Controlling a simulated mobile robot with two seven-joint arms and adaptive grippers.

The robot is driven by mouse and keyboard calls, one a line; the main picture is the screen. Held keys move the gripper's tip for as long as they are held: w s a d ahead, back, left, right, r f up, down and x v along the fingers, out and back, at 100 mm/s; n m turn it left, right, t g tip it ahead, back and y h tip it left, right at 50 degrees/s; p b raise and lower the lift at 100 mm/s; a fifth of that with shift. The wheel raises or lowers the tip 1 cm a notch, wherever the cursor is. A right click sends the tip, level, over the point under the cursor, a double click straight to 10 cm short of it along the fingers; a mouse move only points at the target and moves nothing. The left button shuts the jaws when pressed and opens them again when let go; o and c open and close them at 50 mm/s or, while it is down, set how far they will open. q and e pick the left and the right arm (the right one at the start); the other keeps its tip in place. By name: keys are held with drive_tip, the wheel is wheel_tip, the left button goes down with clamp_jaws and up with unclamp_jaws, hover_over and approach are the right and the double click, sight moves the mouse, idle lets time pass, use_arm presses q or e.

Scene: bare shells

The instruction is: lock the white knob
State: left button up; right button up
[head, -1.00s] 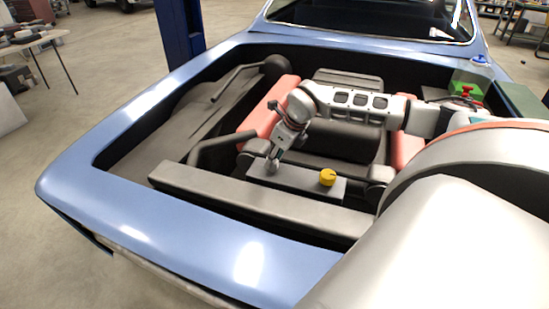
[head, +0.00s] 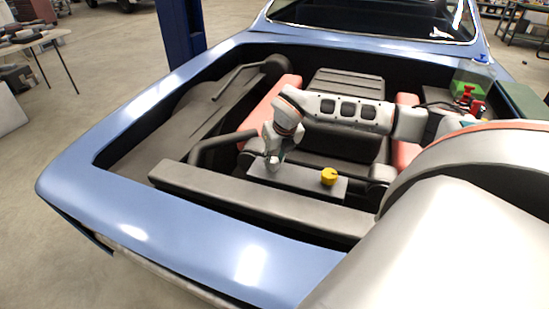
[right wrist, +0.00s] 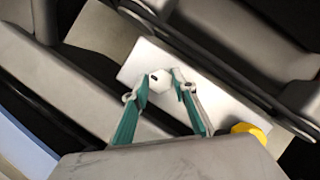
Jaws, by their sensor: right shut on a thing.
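The white knob (right wrist: 156,80) is a small pale piece with a dark mark, on top of a grey box (right wrist: 150,58) in the engine bay. In the right wrist view it sits between the two green-sided fingers of my right gripper (right wrist: 161,84), which is shut on it. In the head view my right gripper (head: 273,164) points down at the left part of the box (head: 300,178), and the knob is largely hidden there by the fingers. My left gripper is not in view.
A yellow knob (head: 328,176) stands on the same box, right of the gripper; it also shows in the right wrist view (right wrist: 248,130). A grey front beam (head: 240,199) and a bent dark pipe (head: 215,142) lie close by. The blue car body (head: 190,230) surrounds the bay.

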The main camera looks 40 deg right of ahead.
idle(0.3)
drive_tip(key=o, duration=1.1)
drive_tip(key=shift+s+r, duration=0.15)
drive_tip(key=shift+r, duration=0.35)
drive_tip(key=v, duration=1.1)
drive_tip(key=shift+a+f, duration=0.1)
